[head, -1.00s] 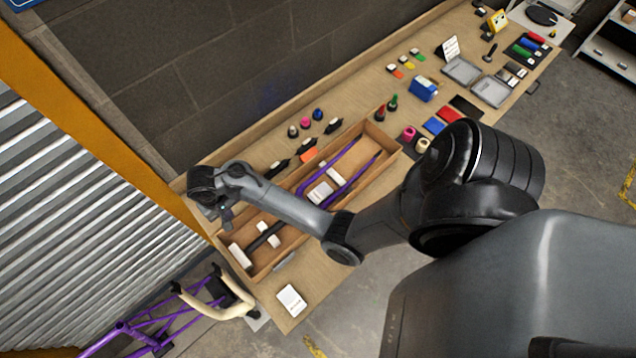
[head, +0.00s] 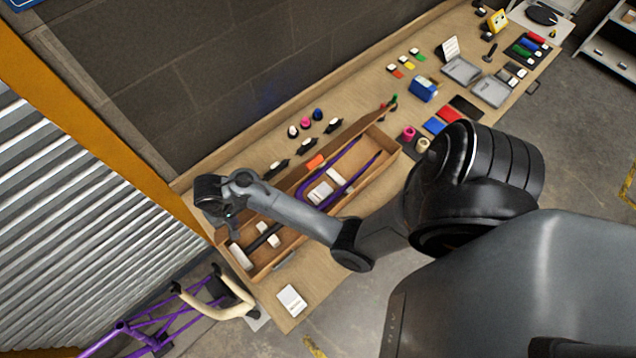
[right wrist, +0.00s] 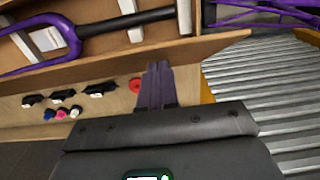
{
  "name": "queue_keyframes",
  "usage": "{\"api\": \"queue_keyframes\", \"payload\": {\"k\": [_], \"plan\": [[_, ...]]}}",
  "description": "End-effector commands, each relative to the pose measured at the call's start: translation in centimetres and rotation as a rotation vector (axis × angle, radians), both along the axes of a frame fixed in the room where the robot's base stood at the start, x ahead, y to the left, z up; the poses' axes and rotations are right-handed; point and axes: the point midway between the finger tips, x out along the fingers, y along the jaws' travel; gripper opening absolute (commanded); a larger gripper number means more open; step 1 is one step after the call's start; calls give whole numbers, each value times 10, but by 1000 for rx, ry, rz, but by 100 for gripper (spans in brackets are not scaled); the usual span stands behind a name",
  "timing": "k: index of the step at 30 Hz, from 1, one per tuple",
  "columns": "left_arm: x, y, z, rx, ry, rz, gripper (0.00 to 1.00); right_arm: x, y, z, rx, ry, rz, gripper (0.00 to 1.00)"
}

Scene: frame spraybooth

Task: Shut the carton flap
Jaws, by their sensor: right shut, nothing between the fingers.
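The long brown carton (head: 268,268) lies open on the bench, with a purple fork (head: 350,160) and white pads inside. Its long wall-side flap (head: 357,134) stands raised along the far edge, tilted rather than flat over the carton. An orange patch (head: 315,162) shows at the flap's middle. My right gripper (head: 228,217) is at the carton's left end, its fingers partly hidden by the wrist. In the right wrist view the shut, empty fingers (right wrist: 158,70) reach the outer side of the flap (right wrist: 120,68); exact contact is unclear. My left gripper is out of view.
Black-handled tools (head: 276,169) and small coloured rolls (head: 305,122) lie between the flap and the wall. A white card (head: 291,300) lies at the bench's near left corner. A purple bike frame (head: 135,330) stands on the floor to the left.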

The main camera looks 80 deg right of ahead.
Motion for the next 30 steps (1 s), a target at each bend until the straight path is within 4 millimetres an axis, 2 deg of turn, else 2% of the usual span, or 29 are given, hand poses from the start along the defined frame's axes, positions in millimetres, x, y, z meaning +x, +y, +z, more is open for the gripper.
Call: {"api": "queue_keyframes", "payload": {"k": [14, 30], "plan": [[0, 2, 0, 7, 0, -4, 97, -2, 2, 2, 1, -1, -1, 0], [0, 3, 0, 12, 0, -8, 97, -2, 2, 51, 1, -2, -1, 0]]}}
